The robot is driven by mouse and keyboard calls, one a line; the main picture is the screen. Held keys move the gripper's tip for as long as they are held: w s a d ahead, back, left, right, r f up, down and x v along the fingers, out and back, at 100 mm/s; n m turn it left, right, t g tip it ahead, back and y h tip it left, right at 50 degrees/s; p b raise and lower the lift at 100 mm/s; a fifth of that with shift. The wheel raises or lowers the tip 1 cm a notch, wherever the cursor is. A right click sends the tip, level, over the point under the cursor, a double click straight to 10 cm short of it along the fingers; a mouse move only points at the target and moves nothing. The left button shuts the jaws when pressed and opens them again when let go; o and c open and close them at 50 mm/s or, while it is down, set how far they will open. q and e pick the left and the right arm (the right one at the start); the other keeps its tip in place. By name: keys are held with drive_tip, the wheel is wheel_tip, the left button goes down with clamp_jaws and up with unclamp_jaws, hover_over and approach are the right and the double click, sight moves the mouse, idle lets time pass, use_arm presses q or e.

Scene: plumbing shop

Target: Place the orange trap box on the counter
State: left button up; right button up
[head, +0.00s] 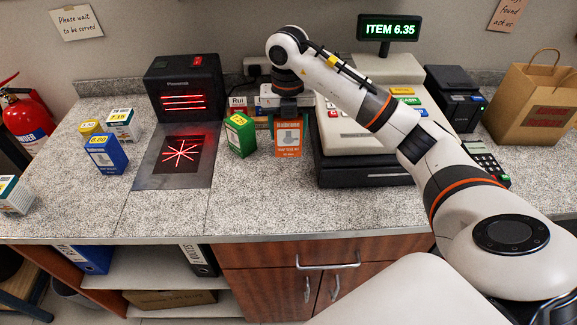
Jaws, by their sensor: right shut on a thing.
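The orange trap box (288,140) is upright in the head view, between the green box (239,134) and the cash register (340,138). My right gripper (290,112) reaches down from above and is shut on the top of the orange box. The box's lower edge is at or just above the counter (262,194); I cannot tell whether it touches. My left gripper is out of view.
A scanner (186,89) with a lit red glass plate (179,155) stands left of the green box. Blue (107,155), white (123,125) and yellow (90,128) packages stand further left. A paper bag (535,97) is far right. The front middle counter is clear.

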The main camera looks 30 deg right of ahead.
sight(286, 144)
drive_tip(key=f, duration=0.2)
drive_tip(key=f+p, duration=0.1)
drive_tip(key=f, duration=0.2)
drive_tip(key=shift+w+a+f, duration=0.15)
drive_tip(key=shift+w+f, duration=0.15)
drive_tip(key=shift+w, duration=0.05)
drive_tip(key=f, duration=0.1)
drive_tip(key=f+p, duration=0.1)
drive_tip(key=f, duration=0.1)
drive_tip(key=shift+s+f, duration=0.2)
drive_tip(key=shift+f, duration=0.4)
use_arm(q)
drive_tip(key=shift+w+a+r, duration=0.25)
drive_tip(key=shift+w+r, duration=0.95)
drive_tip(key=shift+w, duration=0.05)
use_arm(e)
drive_tip(key=o, duration=1.1)
wheel_tip(286, 144, up, 11)
drive_tip(key=shift+w+r+b, duration=0.1)
drive_tip(key=shift+r+b, duration=0.1)
drive_tip(key=shift+b, duration=0.95)
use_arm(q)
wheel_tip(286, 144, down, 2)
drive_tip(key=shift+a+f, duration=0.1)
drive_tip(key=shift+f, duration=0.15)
use_arm(e)
drive_tip(key=shift+r, duration=0.45)
